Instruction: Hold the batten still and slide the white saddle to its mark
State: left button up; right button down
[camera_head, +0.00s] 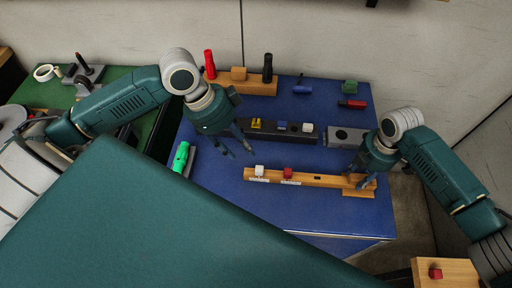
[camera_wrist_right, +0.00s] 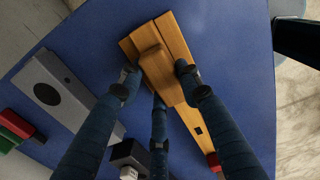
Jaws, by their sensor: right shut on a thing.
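The batten (camera_head: 335,181) is a long wooden strip lying near the table's front. The white saddle (camera_head: 259,170) sits near its left end, with a red saddle (camera_head: 287,173) to its right. White labels show on the front face below both. A dark square spot marks the batten further right. My right gripper (camera_head: 361,184) is shut on the batten's right end; its fingers also show around the wood (camera_wrist_right: 160,75) in the right wrist view. My left gripper (camera_head: 241,154) hangs with spread fingers, empty, above and behind the white saddle, apart from it.
Behind the batten stand a black rail (camera_head: 300,136) with yellow, blue and white pieces and a grey block (camera_head: 346,137) with a round hole. A green bottle-shaped thing (camera_head: 181,157) lies left. A wooden rack (camera_head: 240,85) with red and black handles is at the back.

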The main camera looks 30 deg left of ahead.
aim_at(257, 168)
pick_arm(q)
jog(key=x, duration=1.1)
jog(key=shift+d+f, duration=0.2)
jog(key=shift+f, duration=0.2)
jog(key=shift+a, duration=0.1)
grip_shut()
